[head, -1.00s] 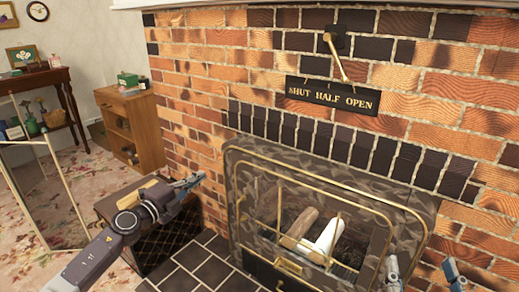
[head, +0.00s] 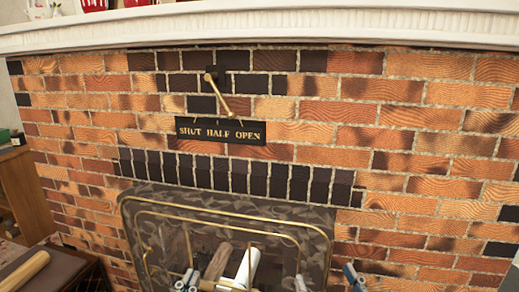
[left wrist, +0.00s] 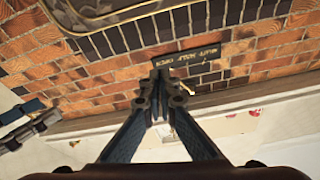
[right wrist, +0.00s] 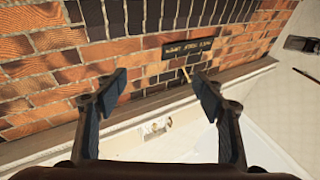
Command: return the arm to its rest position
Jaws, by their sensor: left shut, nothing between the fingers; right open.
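My left gripper (head: 187,281) shows at the bottom of the head view, in front of the fireplace opening. It is shut and empty, with its fingertips together in the left wrist view (left wrist: 161,85). My right gripper (head: 327,279) is at the bottom edge, right of it. It is open and empty, with its fingers well apart in the right wrist view (right wrist: 162,84). Both grippers are apart from the brass lever (head: 220,96), which slants down to the right from its black mount. Most of both arms is out of the head view.
A black sign (head: 221,131) reading SHUT HALF OPEN hangs under the lever on the brick wall. A brass-railed fire screen (head: 165,200) stands before logs (head: 247,268). A white mantel (head: 260,36) runs above. A brown box (head: 55,272) is at the lower left.

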